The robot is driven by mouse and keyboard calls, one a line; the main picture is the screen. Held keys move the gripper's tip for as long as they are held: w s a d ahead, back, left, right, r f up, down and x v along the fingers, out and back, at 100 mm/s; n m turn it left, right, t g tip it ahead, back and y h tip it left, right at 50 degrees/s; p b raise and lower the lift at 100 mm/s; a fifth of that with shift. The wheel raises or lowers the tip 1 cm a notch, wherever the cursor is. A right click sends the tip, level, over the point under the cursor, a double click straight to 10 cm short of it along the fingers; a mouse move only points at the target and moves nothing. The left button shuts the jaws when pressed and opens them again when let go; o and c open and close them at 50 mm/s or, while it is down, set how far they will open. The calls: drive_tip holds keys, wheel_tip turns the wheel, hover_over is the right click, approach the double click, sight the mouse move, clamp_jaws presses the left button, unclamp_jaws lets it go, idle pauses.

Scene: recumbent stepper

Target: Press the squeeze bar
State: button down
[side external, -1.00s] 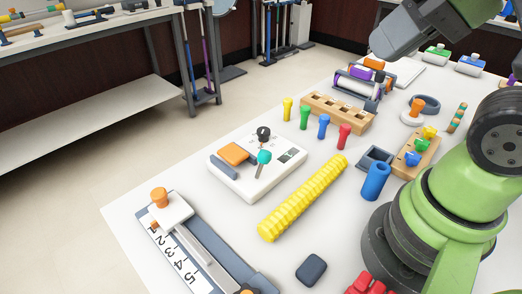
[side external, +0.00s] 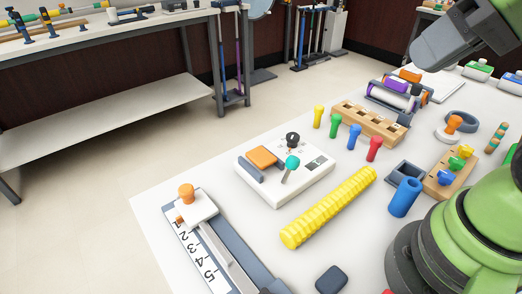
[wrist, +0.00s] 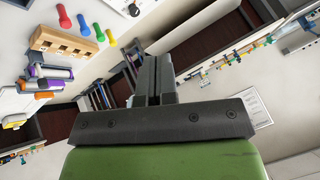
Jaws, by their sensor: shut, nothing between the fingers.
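A white box (side external: 291,190) on the table carries an orange pad (side external: 262,157), a grey bar (side external: 249,170) along its left edge, a black knob and a teal-topped lever (side external: 291,164). The grey bar and orange pad look most like the squeeze bar, but I cannot be sure. My gripper (side external: 418,57) is at the upper right in the side view, above the back of the table and well apart from the box. In the wrist view my gripper's fingers (wrist: 154,78) are shut together, with nothing between them.
Colored pegs and a wooden peg block (side external: 370,122) stand behind the box. A ribbed yellow rod (side external: 328,207) lies in front of it. A numbered slider (side external: 208,240) is at the front left, and a blue cylinder (side external: 405,197) is at the right.

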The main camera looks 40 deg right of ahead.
drive_tip(key=w+r+n+g, duration=0.1)
drive_tip(key=w+g, duration=0.1)
drive_tip(key=w, duration=0.5)
drive_tip(key=n+g+h, duration=0.2)
drive_tip(key=n+g, duration=0.1)
drive_tip(key=g, duration=0.2)
hover_over(262, 155)
wheel_tip(262, 155, down, 12)
drive_tip(key=shift+f, duration=0.1)
wheel_tip(262, 155, down, 14)
